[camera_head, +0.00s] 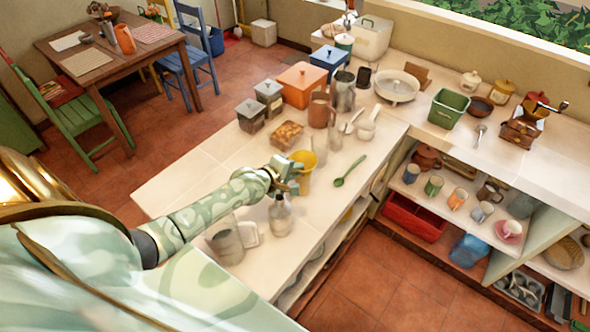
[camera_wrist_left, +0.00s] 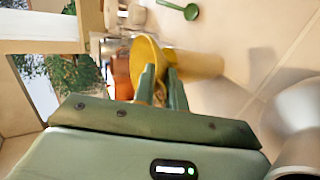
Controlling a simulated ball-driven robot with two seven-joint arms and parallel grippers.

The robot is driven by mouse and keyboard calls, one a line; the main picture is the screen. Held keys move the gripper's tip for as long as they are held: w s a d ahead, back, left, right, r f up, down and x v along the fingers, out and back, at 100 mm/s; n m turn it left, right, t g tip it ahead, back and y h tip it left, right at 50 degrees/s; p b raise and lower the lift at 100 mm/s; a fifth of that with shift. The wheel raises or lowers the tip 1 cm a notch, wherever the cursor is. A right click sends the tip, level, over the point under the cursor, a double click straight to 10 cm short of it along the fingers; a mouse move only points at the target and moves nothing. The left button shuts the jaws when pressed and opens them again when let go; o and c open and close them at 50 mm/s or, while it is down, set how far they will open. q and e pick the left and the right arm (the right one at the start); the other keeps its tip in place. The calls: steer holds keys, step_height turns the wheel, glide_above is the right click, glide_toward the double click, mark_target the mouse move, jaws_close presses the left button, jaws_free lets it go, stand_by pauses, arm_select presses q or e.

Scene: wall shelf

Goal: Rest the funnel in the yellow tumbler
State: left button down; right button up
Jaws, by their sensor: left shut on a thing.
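A yellow funnel (camera_head: 304,159) is at my left gripper (camera_head: 296,172), over the worktop; its wide mouth faces up. In the left wrist view the funnel (camera_wrist_left: 148,52) sits between the two green fingers of the left gripper (camera_wrist_left: 162,76), which is shut on it. The yellow tumbler (camera_head: 305,187) stands upright on the worktop directly below the funnel, partly behind the gripper. It also shows just right of the funnel in the left wrist view (camera_wrist_left: 203,66). The funnel's spout is hidden, so I cannot tell whether it is inside the tumbler. My right gripper is not in view.
A clear bottle (camera_head: 281,217) and a grey metal mug (camera_head: 227,244) stand nearer me. A green spoon (camera_head: 350,171) lies right of the tumbler, near the worktop's edge. Glasses, a brown jug (camera_head: 320,109) and a bread basket (camera_head: 287,136) stand behind. The left worktop is clear.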

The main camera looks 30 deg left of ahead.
arm_select(q)
steer(key=shift+f, duration=0.35)
stand_by(0.3)
steer(key=c, duration=1.4)
jaws_free()
steer(key=shift+s, duration=0.15)
steer(key=shift+o, duration=0.2)
steer(key=shift+s+d+f, duration=0.1)
steer(key=shift+s, duration=0.05)
steer(key=shift+f, duration=0.15)
steer(key=shift+s, duration=0.15)
steer(key=shift+s+r, duration=0.2)
steer(key=shift+s, duration=0.05)
steer(key=p+v, duration=0.3)
steer(key=v, duration=1.2)
steer(key=shift+r, duration=0.45)
